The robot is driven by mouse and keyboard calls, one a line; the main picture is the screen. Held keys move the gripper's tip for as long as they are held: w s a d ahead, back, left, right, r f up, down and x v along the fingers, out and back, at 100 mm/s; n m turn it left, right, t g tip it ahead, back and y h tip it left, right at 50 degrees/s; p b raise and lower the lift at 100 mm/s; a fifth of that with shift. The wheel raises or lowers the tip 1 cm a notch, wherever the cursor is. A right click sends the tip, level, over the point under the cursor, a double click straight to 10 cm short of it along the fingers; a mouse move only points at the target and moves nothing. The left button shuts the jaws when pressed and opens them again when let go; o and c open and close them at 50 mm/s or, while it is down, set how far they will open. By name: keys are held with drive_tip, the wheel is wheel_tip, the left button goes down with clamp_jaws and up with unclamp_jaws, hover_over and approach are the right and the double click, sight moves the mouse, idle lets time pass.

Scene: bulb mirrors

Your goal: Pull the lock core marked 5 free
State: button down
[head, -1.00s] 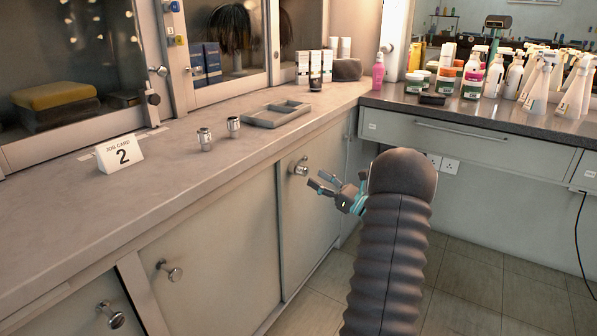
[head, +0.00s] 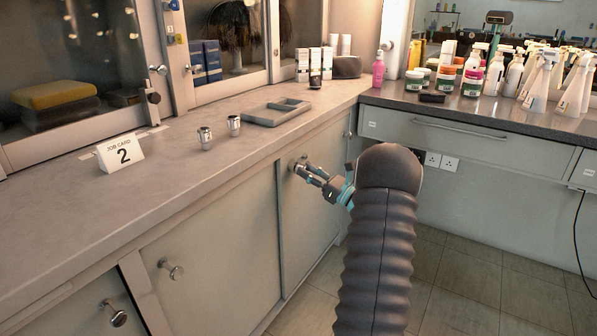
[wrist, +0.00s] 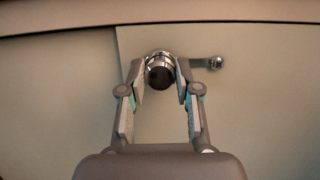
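A round metal lock core (head: 296,163) with a dark front sticks out near the top of the right cupboard door. It also shows in the wrist view (wrist: 159,72), with a bright metal collar behind the dark end. No number 5 can be read on it. My gripper (head: 301,168) is at this core. In the wrist view my gripper (wrist: 161,80) has one finger on each side of the core. The fingers look open, with a narrow gap on the left; contact on the right is unclear.
Other lock cores stick out of the doors to the left (head: 171,270) (head: 113,314). Two loose metal cylinders (head: 205,137) (head: 233,125), a grey tray (head: 262,118) and a job card marked 2 (head: 120,153) stand on the counter (head: 190,178) above. Bottles crowd the right worktop.

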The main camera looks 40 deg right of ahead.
drive_tip(key=shift+s+d, duration=0.1)
drive_tip(key=shift+s, duration=0.05)
idle(0.6)
drive_tip(key=c, duration=0.7)
unclamp_jaws()
drive_tip(key=shift+c, duration=0.2)
drive_tip(key=v, duration=1.2)
drive_tip(key=shift+f, duration=0.15)
